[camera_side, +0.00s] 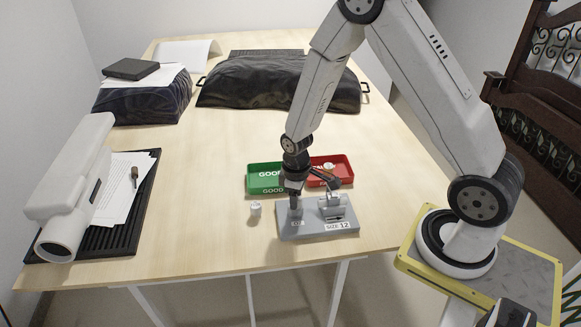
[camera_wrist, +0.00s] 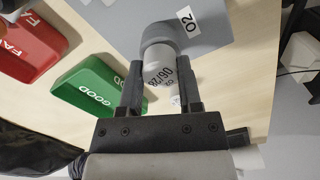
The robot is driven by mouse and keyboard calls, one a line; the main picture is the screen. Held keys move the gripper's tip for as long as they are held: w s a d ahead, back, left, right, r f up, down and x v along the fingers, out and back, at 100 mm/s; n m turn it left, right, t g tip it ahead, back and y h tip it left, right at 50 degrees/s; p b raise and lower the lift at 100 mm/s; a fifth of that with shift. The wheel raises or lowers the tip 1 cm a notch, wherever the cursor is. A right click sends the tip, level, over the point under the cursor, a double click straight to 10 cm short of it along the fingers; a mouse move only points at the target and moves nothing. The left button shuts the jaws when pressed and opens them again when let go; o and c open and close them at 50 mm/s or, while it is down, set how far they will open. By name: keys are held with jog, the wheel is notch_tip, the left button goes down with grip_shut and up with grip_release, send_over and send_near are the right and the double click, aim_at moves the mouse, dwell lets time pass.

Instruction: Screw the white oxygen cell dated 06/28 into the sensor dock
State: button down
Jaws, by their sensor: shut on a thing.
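My gripper (camera_side: 295,200) points down over the left part of the grey block (camera_side: 318,230), which carries a "SIZE 12" label. In the wrist view my gripper (camera_wrist: 160,82) is shut on the white oxygen cell (camera_wrist: 158,72), whose printed date reads 06/28. The cell's far end meets a grey round collar, the sensor dock (camera_wrist: 156,34), on the plate beside an "O2" label (camera_wrist: 188,18). The cell looks in line with the collar; I cannot tell how far it is threaded in. In the side view the cell is mostly hidden by my fingers.
A small white cylinder (camera_side: 255,208) stands on the table left of the block. Behind are a green GOOD tray (camera_side: 264,186) and a red tray (camera_side: 345,164) holding a white piece. A metal fixture (camera_side: 332,206) stands on the block's right.

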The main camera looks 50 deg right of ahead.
jog(key=shift+m, duration=0.5)
jog(key=shift+c, duration=1)
grip_release()
jog(key=shift+r, duration=0.1)
jog(key=shift+r, duration=3.4)
jog(key=shift+r, duration=0.1)
